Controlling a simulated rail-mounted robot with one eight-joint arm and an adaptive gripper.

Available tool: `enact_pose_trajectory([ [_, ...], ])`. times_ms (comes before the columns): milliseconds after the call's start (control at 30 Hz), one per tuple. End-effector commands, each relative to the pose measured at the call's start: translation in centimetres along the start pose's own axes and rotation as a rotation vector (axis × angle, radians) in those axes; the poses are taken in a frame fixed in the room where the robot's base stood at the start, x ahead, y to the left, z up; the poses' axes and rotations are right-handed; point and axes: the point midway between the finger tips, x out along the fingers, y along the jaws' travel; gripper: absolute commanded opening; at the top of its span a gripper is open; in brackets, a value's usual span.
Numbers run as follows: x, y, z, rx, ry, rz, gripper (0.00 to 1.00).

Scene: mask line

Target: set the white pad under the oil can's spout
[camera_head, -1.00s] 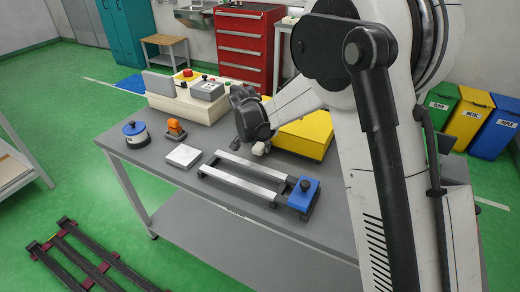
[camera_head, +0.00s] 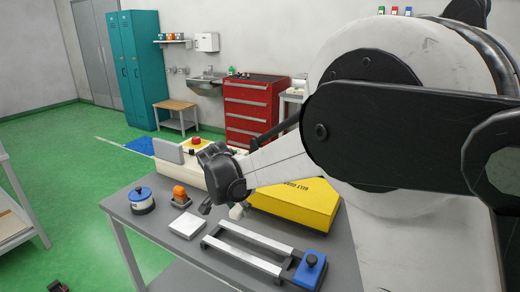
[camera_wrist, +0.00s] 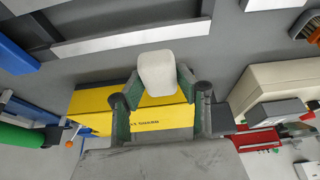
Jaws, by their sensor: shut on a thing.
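My gripper (camera_wrist: 160,85) is shut on a rounded white pad (camera_wrist: 158,66), which sits between its fingertips in the wrist view. In the head view the gripper (camera_head: 234,210) hangs over the table by the yellow box's left end, and the pad (camera_head: 238,212) shows small below it.
A small orange item (camera_head: 181,195) stands behind the white square. A two-rail frame with a blue end block (camera_head: 310,270) lies in front of the gripper. The yellow box (camera_head: 300,207) is to its right. Bare table (camera_head: 150,235) shows at the left front.

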Motion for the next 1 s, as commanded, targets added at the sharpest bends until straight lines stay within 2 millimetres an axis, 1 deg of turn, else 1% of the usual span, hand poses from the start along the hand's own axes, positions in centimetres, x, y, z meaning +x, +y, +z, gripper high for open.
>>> enact_pose_trajectory([
  [167, 2.7, 5.2, -2.1, -0.065, 0.0, -0.028, 0.1],
  [200, 3.4, 6.7, -2.6, -0.085, 0.001, -0.036, 0.1],
  [333, 5.5, 11.5, -3.9, -0.159, 0.001, -0.068, 0.1],
  [500, 7.6, 17.7, -4.9, -0.249, 0.001, -0.105, 0.1],
  [600, 8.5, 21.0, -5.2, -0.298, 0.001, -0.126, 0.1],
  [700, 9.1, 23.8, -5.3, -0.34, 0.001, -0.143, 0.1],
  [800, 9.5, 25.9, -5.2, -0.374, 0.001, -0.156, 0.1],
  [900, 9.7, 27.3, -5.2, -0.397, 0.001, -0.166, 0.1],
  [1000, 9.8, 28.0, -5.1, -0.411, 0.001, -0.17, 0.1],
])
